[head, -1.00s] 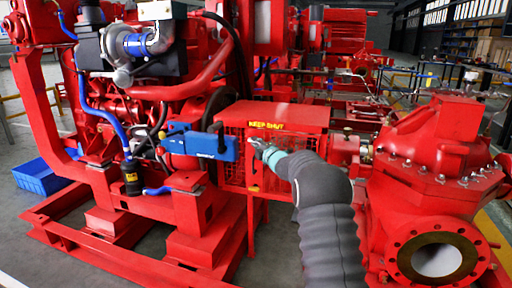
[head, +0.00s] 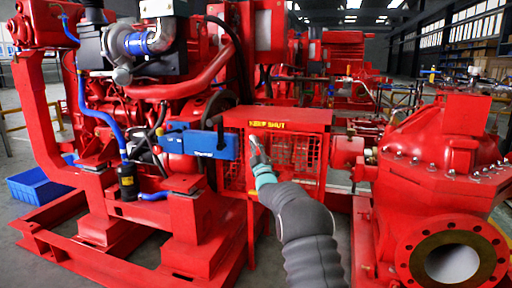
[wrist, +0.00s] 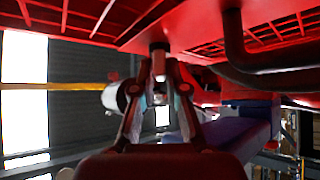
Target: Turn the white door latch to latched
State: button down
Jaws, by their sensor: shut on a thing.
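A red guard box (head: 277,118) with mesh sides stands in the middle of the head view, with a yellow "KEEP SHUT" label on its top edge. My gripper (head: 256,145) is at the box's left front, just below the label. In the wrist view my gripper (wrist: 159,58) has its two fingers drawn together at the red mesh door (wrist: 90,18). A small pale piece, which looks like the white door latch (wrist: 158,45), shows between the fingertips. The fingers hide most of it, and its angle cannot be told.
A blue box-shaped part (head: 205,142) is close left of my gripper. A red pump (head: 445,150) with a round flange stands at the right. A blue bin (head: 38,184) lies on the floor at the left. A dark bar (wrist: 235,45) runs near the fingers in the wrist view.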

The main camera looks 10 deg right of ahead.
jog(key=m+h, duration=0.2)
jog(key=m, duration=0.1)
jog(key=m+t+h, duration=0.1)
jog(key=m+h, duration=0.4)
jog(key=m, duration=0.1)
jog(key=shift+w+a+f+h, duration=0.15)
jog(key=shift+a+f+h, duration=0.1)
jog(key=shift+h, duration=0.15)
jog(key=shift+m+h, duration=0.4)
jog(key=c, duration=1.2)
grip_release()
jog(key=shift+r, duration=0.1)
jog(key=v, duration=1.2)
